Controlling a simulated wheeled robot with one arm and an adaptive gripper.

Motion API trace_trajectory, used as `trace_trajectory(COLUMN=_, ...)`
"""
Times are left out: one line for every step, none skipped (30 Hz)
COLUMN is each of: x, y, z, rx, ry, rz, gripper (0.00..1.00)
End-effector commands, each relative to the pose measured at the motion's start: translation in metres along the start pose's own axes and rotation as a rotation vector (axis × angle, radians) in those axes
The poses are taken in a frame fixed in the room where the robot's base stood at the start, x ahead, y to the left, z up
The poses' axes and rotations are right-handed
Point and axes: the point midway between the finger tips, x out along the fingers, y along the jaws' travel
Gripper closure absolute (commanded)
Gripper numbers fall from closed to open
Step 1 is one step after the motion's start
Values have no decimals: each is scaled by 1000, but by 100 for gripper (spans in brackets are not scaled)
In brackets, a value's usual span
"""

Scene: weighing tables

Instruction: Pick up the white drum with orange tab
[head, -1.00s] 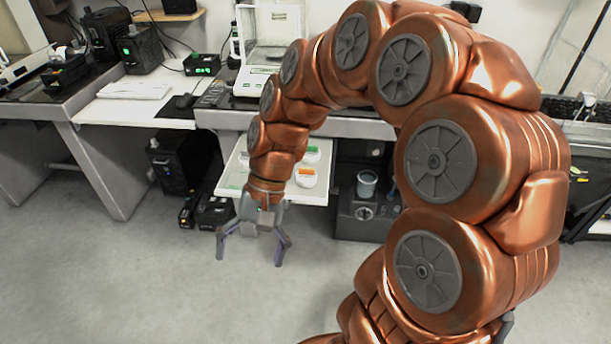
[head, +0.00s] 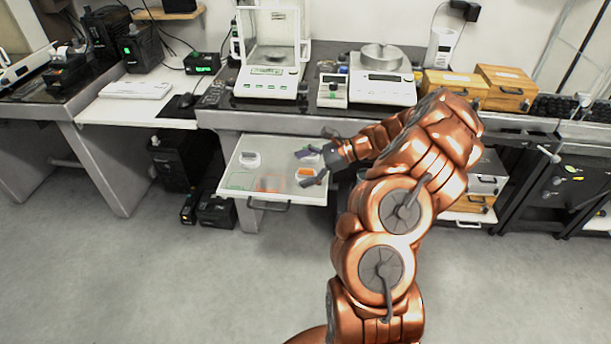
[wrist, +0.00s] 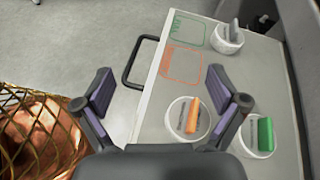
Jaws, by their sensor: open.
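The white drum with orange tab (wrist: 193,118) stands on the white pull-out tray (head: 236,194); it also shows in the head view (head: 305,171), partly covered by my gripper. My gripper (head: 303,167) is open and empty over the tray's right side, pointing left. In the wrist view, my gripper (wrist: 158,80) has its fingers spread wide. The drum shows there between the fingers, close to the right-hand one; I cannot tell whether they touch.
A drum with green tab (wrist: 264,133) stands close beside the orange one. A drum with grey tab (wrist: 228,38) stands farther off. Green (wrist: 186,28) and orange (wrist: 184,64) outlined squares are empty. The tray handle (wrist: 138,62) sticks out in front. Balances stand on the table above.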

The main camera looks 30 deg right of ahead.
Motion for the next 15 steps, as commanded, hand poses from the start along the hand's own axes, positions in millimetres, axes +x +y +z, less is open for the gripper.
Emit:
trace_trajectory(x=-13, y=-6, z=-20, rx=57, ry=-1, rz=-44, gripper=4)
trace_trajectory(x=-19, y=-9, z=-28, rx=85, ry=-3, rz=-67, gripper=4)
trace_trajectory(x=-27, y=-12, z=-39, rx=118, ry=-5, rz=-94, gripper=4)
trace_trajectory(x=-32, y=-13, z=-47, rx=141, ry=-6, rz=-111, gripper=4)
trace_trajectory(x=-37, y=-14, z=-54, rx=161, ry=-7, rz=-127, gripper=4)
trace_trajectory(x=-43, y=-16, z=-63, rx=183, ry=-7, rz=-145, gripper=4)
trace_trajectory(x=-46, y=-17, z=-68, rx=198, ry=-8, rz=-158, gripper=4)
trace_trajectory(x=-50, y=-17, z=-72, rx=210, ry=-8, rz=-168, gripper=4)
trace_trajectory(x=-53, y=-18, z=-76, rx=221, ry=-8, rz=-179, gripper=4)
trace_trajectory(x=-55, y=-18, z=-78, rx=228, ry=-8, rz=-185, gripper=4)
trace_trajectory(x=-55, y=-19, z=-80, rx=232, ry=-8, rz=-189, gripper=4)
trace_trajectory(x=-54, y=-19, z=-81, rx=236, ry=-9, rz=-191, gripper=4)
trace_trajectory(x=-52, y=-20, z=-82, rx=238, ry=-9, rz=-192, gripper=4)
trace_trajectory(x=-50, y=-20, z=-82, rx=238, ry=-9, rz=-192, gripper=4)
trace_trajectory(x=-46, y=-21, z=-82, rx=238, ry=-10, rz=-192, gripper=4)
